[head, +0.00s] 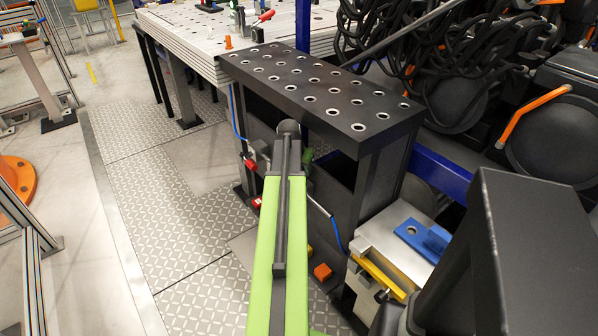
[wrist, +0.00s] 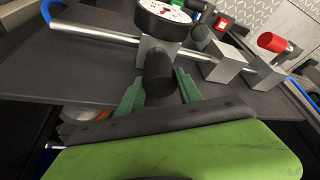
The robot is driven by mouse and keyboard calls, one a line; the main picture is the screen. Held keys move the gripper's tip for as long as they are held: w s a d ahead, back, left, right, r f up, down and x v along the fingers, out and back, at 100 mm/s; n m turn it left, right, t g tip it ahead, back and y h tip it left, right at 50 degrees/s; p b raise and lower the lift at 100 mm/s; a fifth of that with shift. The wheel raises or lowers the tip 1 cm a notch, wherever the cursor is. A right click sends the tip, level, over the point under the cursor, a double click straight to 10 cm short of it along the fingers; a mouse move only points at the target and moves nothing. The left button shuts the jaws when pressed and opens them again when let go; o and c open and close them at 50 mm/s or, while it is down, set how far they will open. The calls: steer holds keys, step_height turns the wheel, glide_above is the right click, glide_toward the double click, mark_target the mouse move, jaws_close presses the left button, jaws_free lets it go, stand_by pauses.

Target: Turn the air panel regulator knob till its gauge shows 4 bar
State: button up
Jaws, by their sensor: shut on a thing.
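The black regulator knob (wrist: 160,75) sits below a grey block in the wrist view. My gripper (wrist: 160,90) has its green fingers on both sides of the knob and is shut on it. The gauge (wrist: 170,17) is above the knob, with a black rim and a white face. It is cut off by the top of the picture, and I cannot read its value. In the head view my green arm covers most of the panel, the knob and the gauge.
A red cylindrical part (wrist: 271,42) and a grey block (wrist: 224,66) sit along the pipe right of the knob. In the head view, a black perforated table (head: 320,95) overhangs the panel area. An orange block (head: 322,271) lies low beside my arm. Patterned floor (head: 150,200) is clear at left.

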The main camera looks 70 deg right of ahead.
steer(key=shift+w, duration=0.15)
steer(key=o, duration=1.4)
steer(key=shift+c, duration=0.2)
steer(key=p+v, duration=0.7)
steer(key=v, duration=0.1)
steer(key=shift+c, duration=0.3)
